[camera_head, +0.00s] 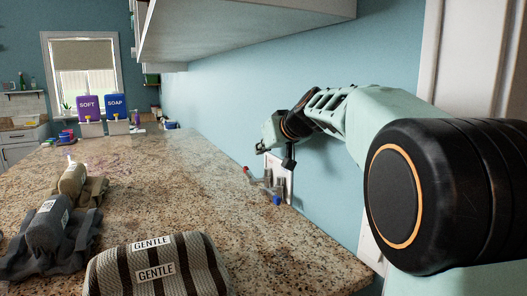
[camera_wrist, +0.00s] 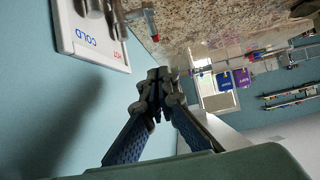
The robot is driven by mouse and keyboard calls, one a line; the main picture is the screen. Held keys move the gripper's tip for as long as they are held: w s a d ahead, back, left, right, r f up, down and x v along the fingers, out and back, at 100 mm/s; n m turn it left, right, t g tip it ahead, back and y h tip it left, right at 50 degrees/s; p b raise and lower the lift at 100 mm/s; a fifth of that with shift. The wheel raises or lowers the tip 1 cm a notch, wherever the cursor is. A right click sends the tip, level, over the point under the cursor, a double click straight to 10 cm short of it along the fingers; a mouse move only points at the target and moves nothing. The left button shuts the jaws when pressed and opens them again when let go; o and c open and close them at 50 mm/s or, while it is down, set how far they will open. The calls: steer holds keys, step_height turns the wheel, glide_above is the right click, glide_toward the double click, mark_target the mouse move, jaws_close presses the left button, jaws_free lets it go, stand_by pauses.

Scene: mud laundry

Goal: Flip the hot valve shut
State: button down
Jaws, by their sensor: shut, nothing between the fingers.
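The hot valve's red-tipped handle (camera_head: 246,170) sticks out from the wall plate (camera_head: 288,170) above the counter in the head view. In the wrist view the red handle (camera_wrist: 151,23) shows near the top, beside the plate (camera_wrist: 85,57) marked HOT in red and COLD in blue. The cold valve's blue handle (camera_head: 277,199) points out to the lower right in the head view. My gripper (camera_wrist: 156,92) is shut and empty, close to the wall and apart from the red handle.
The granite counter (camera_head: 195,180) is mostly clear on its right side. A striped bundle (camera_head: 155,268) labelled GENTLE and rolled towels (camera_head: 48,228) lie at left. Purple SOFT (camera_head: 89,108) and blue SOAP (camera_head: 116,107) dispensers stand at the far end. A cabinet (camera_head: 220,30) hangs above.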

mark_target(247, 169)
steer(key=p+x, duration=0.1)
steer(key=x, duration=0.5)
steer(key=shift+w+a+f, duration=0.15)
steer(key=shift+w, duration=0.15)
steer(key=f, duration=0.1)
steer(key=w+f, duration=0.1)
steer(key=shift+a+f, duration=0.1)
steer(key=shift+f, duration=0.2)
steer(key=shift+w+f, duration=0.15)
steer(key=shift+f, duration=0.65)
steer(key=shift+a+b, duration=0.1)
steer(key=shift+b, duration=0.3)
